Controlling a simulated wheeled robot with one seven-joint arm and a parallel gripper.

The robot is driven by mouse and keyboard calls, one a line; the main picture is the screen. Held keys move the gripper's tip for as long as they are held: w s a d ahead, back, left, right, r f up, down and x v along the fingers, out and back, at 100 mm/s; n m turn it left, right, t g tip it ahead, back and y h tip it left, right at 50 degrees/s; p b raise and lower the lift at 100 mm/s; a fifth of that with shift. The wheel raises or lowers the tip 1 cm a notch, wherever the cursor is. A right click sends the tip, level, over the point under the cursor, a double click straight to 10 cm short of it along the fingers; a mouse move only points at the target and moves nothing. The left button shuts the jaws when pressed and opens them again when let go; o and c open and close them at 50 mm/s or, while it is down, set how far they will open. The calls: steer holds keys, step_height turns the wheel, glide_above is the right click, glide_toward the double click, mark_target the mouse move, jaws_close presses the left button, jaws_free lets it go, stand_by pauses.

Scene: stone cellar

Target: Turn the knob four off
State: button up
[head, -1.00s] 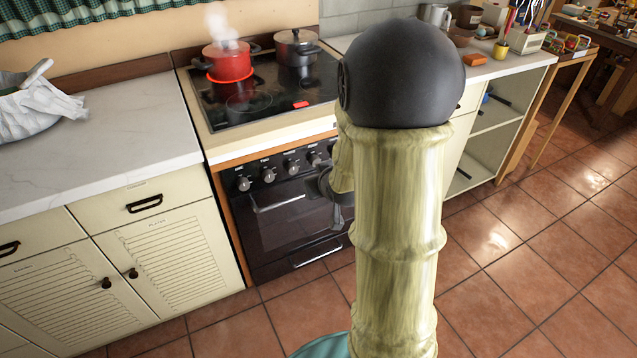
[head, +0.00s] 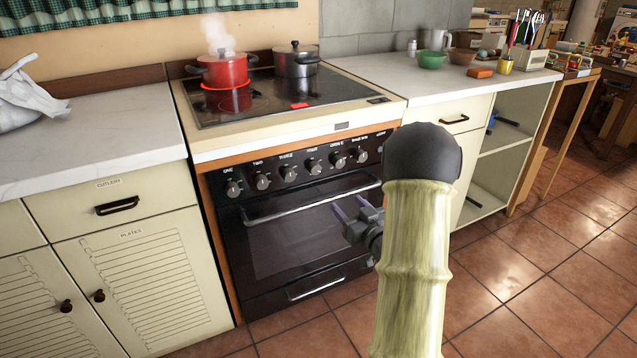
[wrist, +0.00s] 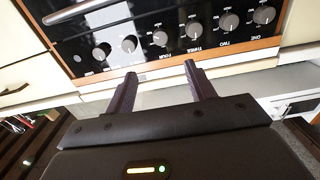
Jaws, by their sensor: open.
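Knob four (head: 313,166) is a grey dial under the label FOUR, in the row on the black stove front. It shows in the wrist view (wrist: 160,38), where the panel appears upside down. I cannot tell its setting. My gripper (head: 348,208) is open and empty, in front of the oven door and lower than the knobs in the head view. In the wrist view its two fingers (wrist: 160,72) point at the panel, in line with knob four and apart from it.
The oven handle (head: 310,200) runs below. A steaming red pot (head: 224,72) stands on a glowing burner; a dark pot (head: 296,62) stands behind right. The floor before the stove is clear.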

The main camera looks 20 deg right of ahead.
mark_target(316, 171)
steer(key=shift+w+r, duration=0.1)
steer(key=w+b, duration=0.1)
steer(key=w, duration=1)
steer(key=w+b, duration=0.1)
steer(key=w, duration=0.5)
steer(key=shift+w+a+b, duration=0.15)
steer(key=shift+a+b, duration=0.2)
steer(key=c, duration=1)
